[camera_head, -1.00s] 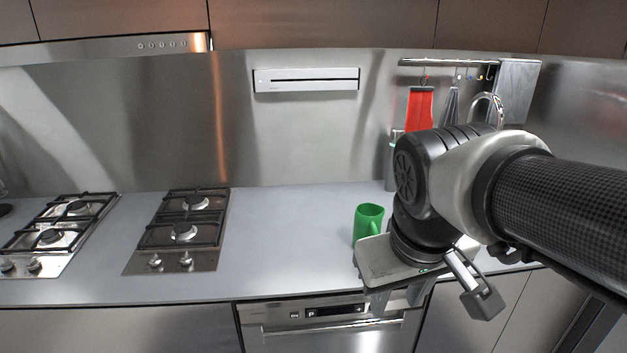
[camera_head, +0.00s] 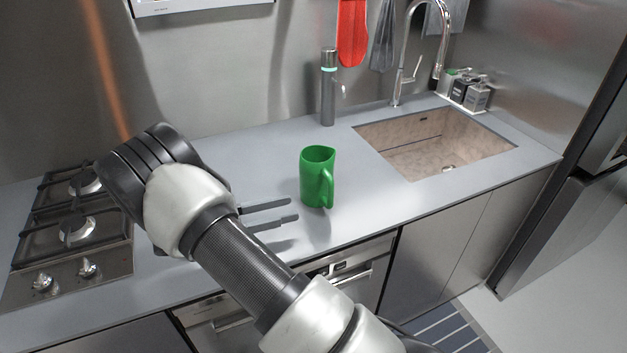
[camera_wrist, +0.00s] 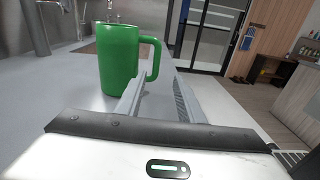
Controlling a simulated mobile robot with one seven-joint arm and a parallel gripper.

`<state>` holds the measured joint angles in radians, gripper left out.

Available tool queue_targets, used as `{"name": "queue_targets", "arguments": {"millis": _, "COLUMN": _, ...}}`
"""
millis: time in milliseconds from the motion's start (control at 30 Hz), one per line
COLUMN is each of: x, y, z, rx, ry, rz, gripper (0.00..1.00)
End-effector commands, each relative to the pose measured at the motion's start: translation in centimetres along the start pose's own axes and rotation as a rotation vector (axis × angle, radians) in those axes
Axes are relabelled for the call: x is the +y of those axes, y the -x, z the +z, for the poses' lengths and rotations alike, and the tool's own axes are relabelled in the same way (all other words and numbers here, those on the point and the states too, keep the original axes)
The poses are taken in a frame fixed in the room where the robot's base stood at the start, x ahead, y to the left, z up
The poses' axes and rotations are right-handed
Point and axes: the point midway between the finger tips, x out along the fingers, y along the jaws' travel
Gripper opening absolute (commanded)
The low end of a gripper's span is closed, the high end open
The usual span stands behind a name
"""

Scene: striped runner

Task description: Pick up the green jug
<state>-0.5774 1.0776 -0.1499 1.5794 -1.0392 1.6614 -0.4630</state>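The green jug (camera_head: 314,178) stands upright on the grey counter (camera_head: 352,204), left of the sink in the head view. Its handle faces the front right. In the wrist view the jug (camera_wrist: 117,60) is left of centre, with its handle toward the right. My gripper (camera_wrist: 160,80) is open and empty, its two fingers apart. The fingertips appear short of the jug, roughly below its handle in that picture. In the head view my gripper (camera_head: 276,212) is left of the jug, partly hidden by my arm.
The sink (camera_head: 432,143) with its tap (camera_head: 405,50) is right of the jug. A grey cylindrical dispenser (camera_head: 328,92) stands behind it. A gas hob (camera_head: 75,228) is at the left. Small containers (camera_head: 470,92) stand behind the sink. Counter around the jug is clear.

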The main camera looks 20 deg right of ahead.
Motion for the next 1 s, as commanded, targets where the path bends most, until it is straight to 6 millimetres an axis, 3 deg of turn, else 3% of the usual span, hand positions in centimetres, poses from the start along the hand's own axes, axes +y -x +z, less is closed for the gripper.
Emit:
{"name": "queue_targets", "arguments": {"millis": 167, "x": 0.4, "y": -0.5, "z": -0.9, "rx": -0.048, "ry": 0.026, "rz": 0.028, "gripper": 0.35}}
{"name": "queue_targets", "arguments": {"millis": 633, "x": 0.6, "y": -10.1, "z": -0.5, "rx": -0.044, "ry": 0.028, "rz": 0.025, "gripper": 0.35}}
{"name": "queue_targets", "arguments": {"millis": 1000, "x": 0.7, "y": -12.8, "z": -0.6, "rx": -0.043, "ry": 0.026, "rz": 0.026, "gripper": 0.35}}
